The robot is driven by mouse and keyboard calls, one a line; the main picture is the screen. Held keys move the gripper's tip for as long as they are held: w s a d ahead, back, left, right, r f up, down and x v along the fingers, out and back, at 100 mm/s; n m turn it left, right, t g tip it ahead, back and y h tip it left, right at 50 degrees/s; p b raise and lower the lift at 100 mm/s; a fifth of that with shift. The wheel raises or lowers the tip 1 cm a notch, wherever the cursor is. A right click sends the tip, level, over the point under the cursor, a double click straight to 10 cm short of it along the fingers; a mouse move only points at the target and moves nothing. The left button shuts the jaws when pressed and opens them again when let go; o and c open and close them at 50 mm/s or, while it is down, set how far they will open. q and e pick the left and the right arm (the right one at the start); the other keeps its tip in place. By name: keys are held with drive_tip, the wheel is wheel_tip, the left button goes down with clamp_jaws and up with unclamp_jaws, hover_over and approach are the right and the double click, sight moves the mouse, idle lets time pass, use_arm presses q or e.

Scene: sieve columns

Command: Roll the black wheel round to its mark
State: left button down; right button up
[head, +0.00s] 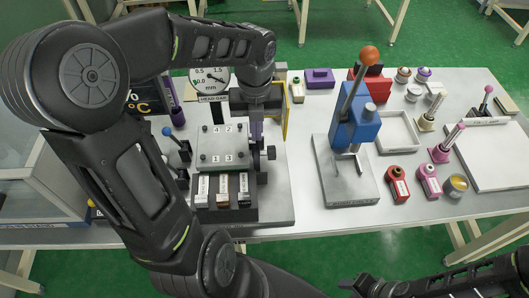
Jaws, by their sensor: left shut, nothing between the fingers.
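A machine with a grey top plate (222,146) stands at the left of the bench, with a round white dial (210,79) marked in mm and a "HEAD GAP" label behind it. Small black knobs (270,153) show at the plate's right side. I cannot tell which black part is the wheel, and its mark is not readable. My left gripper (257,118) points down behind the plate's right edge, shut and empty; its fingertips are partly hidden and contact cannot be told. My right gripper (366,286) is low at the bottom edge, dark and small; its opening is unclear.
A blue press (354,128) with an orange-knobbed lever stands right of the machine. A white tray (398,131), red bottle (398,184), pink bottle (429,181) and several small parts lie farther right. Bare bench shows between machine and press.

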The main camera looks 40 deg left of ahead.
sight(258, 157)
use_arm(q)
drive_tip(key=shift+s+d, duration=0.45)
drive_tip(key=shift+s, duration=0.05)
idle(1.0)
drive_tip(key=shift+s+d+f+p, duration=0.1)
drive_tip(key=shift+s+d+p, duration=0.2)
drive_tip(key=shift+s+d, duration=0.15)
idle(0.6)
drive_tip(key=shift+s+d+f, duration=0.55)
drive_tip(key=shift+s, duration=0.25)
idle(1.2)
drive_tip(key=shift+r, duration=0.15)
drive_tip(key=shift+w+a+r+p, duration=0.1)
drive_tip(key=shift+w+r+p, duration=0.05)
drive_tip(key=shift+r+p, duration=2.2)
drive_tip(key=shift+r, duration=0.05)
